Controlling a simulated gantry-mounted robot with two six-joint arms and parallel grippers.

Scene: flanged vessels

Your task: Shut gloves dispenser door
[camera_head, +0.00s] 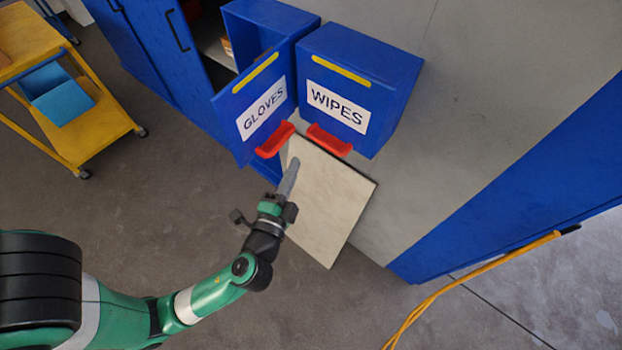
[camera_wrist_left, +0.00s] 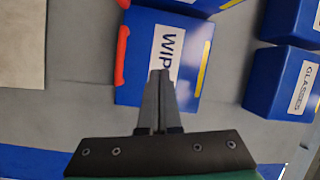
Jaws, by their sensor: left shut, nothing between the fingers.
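The blue gloves dispenser (camera_head: 262,35) is on the wall. Its door (camera_head: 245,125), labelled GLOVES with a yellow strip and a red handle (camera_head: 275,140), stands ajar, swung outward with a dark gap behind it. My left gripper (camera_head: 293,165) is shut and empty, below and a little right of the red handle, apart from the door as far as I can tell. In the left wrist view the shut fingers (camera_wrist_left: 160,75) overlap the WIPES box in the picture. The gloves door cannot be made out clearly there. My right gripper is not in view.
The blue WIPES dispenser (camera_head: 365,85), closed, with a red handle (camera_head: 330,140), is right beside the gloves one. A pale board (camera_head: 330,200) lies below them. A blue GLASSES box (camera_wrist_left: 285,85) shows in the wrist view. A yellow cart (camera_head: 65,110) stands at left.

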